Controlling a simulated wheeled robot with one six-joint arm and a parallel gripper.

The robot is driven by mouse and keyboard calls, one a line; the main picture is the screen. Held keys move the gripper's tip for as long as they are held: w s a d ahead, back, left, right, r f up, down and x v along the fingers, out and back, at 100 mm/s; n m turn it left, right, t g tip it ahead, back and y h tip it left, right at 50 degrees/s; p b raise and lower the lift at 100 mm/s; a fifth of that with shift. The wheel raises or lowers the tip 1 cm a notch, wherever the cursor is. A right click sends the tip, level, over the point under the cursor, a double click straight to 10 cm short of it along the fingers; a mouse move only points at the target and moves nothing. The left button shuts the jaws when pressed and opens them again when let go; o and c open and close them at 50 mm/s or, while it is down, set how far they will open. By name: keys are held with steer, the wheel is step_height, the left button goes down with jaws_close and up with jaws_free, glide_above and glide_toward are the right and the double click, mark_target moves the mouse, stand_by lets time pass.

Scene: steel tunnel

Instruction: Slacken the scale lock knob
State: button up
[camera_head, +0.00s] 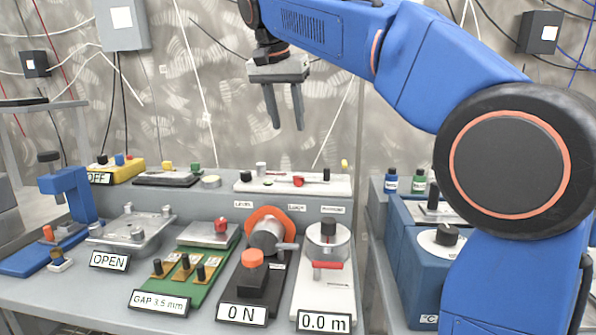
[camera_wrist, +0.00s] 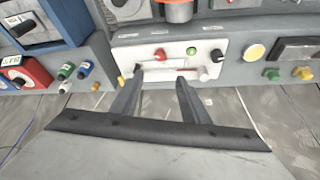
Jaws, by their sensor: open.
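My gripper (camera_head: 287,127) hangs open and empty, fingers down, above and behind the white panel (camera_head: 314,186) on the raised back shelf. The panel carries a red knob (camera_head: 298,181), a white cylinder (camera_head: 261,170), a small green button, black knobs and a yellow piece at its right end. I cannot tell for sure which knob is the scale lock; no label names it legibly. In the wrist view, the open fingertips (camera_wrist: 160,75) appear at the panel's edge, with the red knob (camera_wrist: 160,53) between them, farther out. No contact shows.
Front devices include an orange-topped black unit (camera_head: 253,259) marked 0 N, a white unit with a red lever (camera_head: 328,266) marked 0.0 m, and a green board (camera_head: 178,287). A blue box (camera_head: 420,262) stands at right. Open air surrounds my gripper above the shelf.

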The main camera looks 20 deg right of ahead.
mark_target(299, 177)
steer(key=x, duration=1.7)
steer(key=shift+w+f, duration=0.1)
steer(key=shift+w, duration=0.1)
jaws_close()
